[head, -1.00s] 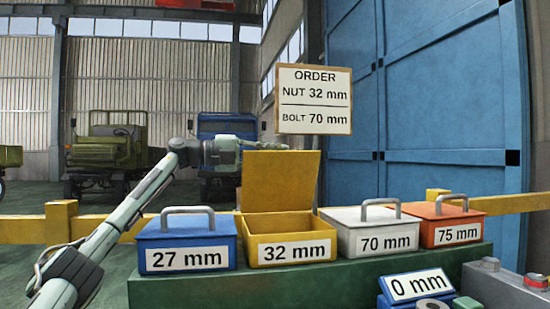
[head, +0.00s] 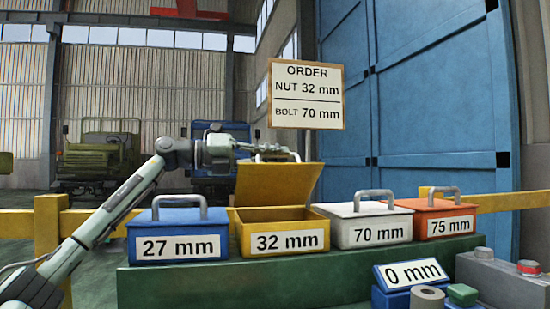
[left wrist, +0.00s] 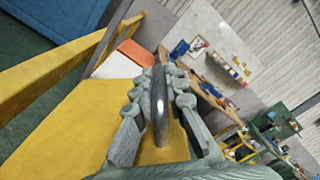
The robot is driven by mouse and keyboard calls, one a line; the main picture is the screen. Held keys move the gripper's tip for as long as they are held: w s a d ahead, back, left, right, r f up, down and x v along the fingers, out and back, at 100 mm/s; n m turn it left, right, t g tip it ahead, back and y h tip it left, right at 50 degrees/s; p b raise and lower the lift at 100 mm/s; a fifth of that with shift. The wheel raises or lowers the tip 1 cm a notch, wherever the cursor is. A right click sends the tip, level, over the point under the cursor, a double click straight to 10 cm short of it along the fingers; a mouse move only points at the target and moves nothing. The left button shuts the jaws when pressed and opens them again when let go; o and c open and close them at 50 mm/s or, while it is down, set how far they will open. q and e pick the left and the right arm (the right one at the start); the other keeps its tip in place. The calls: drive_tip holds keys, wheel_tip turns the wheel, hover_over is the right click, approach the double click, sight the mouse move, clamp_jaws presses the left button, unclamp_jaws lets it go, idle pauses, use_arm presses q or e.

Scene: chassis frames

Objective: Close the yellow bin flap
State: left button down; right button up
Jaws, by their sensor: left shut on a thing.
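The yellow bin (head: 270,243) labelled 32 mm stands between the blue and white bins. My left gripper (head: 283,154) is at the flap's upper edge. In the left wrist view the fingers of my left gripper (left wrist: 158,98) are closed around the grey curved handle (left wrist: 160,105) on the yellow flap (left wrist: 75,125). My right gripper is in neither view.
The blue 27 mm bin (head: 178,243) is on the left, the white 70 mm bin (head: 370,230) and orange 75 mm bin (head: 447,223) on the right, all closed. A green bench (head: 240,285) carries them. An order sign (head: 306,94) stands behind.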

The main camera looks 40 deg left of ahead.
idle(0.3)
use_arm(q)
drive_tip(key=c, duration=1.6)
unclamp_jaws()
drive_tip(key=shift+o, duration=0.2)
drive_tip(key=v, duration=1.2)
drive_tip(key=shift+r, duration=0.1)
